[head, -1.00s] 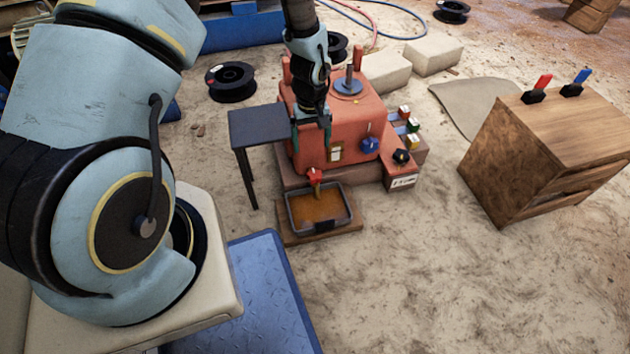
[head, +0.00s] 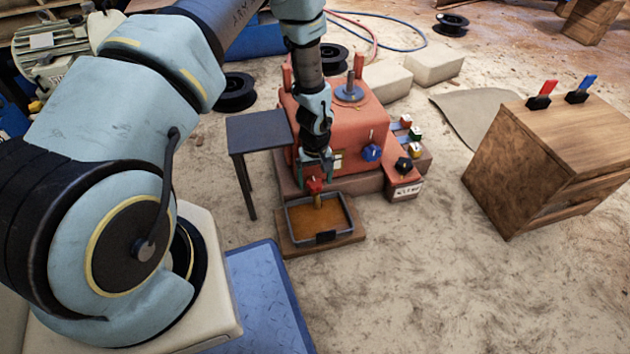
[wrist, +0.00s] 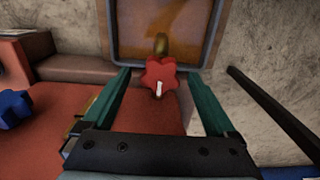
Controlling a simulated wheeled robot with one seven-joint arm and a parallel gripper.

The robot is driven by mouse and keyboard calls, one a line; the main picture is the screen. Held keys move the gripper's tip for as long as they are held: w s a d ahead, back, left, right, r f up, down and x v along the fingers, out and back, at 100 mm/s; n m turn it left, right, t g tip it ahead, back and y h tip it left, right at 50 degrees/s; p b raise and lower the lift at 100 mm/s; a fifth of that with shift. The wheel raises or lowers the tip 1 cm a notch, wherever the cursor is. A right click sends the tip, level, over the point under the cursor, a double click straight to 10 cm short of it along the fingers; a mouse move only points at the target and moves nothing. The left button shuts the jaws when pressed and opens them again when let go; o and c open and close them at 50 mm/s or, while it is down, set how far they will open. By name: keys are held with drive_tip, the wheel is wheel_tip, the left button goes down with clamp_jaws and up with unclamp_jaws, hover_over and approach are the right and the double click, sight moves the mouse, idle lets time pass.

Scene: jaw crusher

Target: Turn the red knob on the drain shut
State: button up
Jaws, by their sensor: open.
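The red knob (head: 314,186) is on the drain at the front of the orange crusher body (head: 345,120). In the wrist view the red knob (wrist: 160,75) is star-shaped with a white mark, and lies between the tips of my open gripper (wrist: 162,76). Whether the fingers touch it I cannot tell. In the head view my gripper (head: 315,160) points down just above the knob. The brassy drain spout (wrist: 160,44) shows beyond the knob, over a grey tray (head: 348,220) holding brown liquid.
A dark side table (head: 258,130) stands just left of the crusher; its leg shows in the wrist view (wrist: 270,105). A blue knob (head: 372,153) and a black knob (head: 403,164) are to the right. A wooden cabinet (head: 550,150) stands further right, with open floor between.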

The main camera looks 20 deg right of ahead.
drive_tip(key=c, duration=1.4)
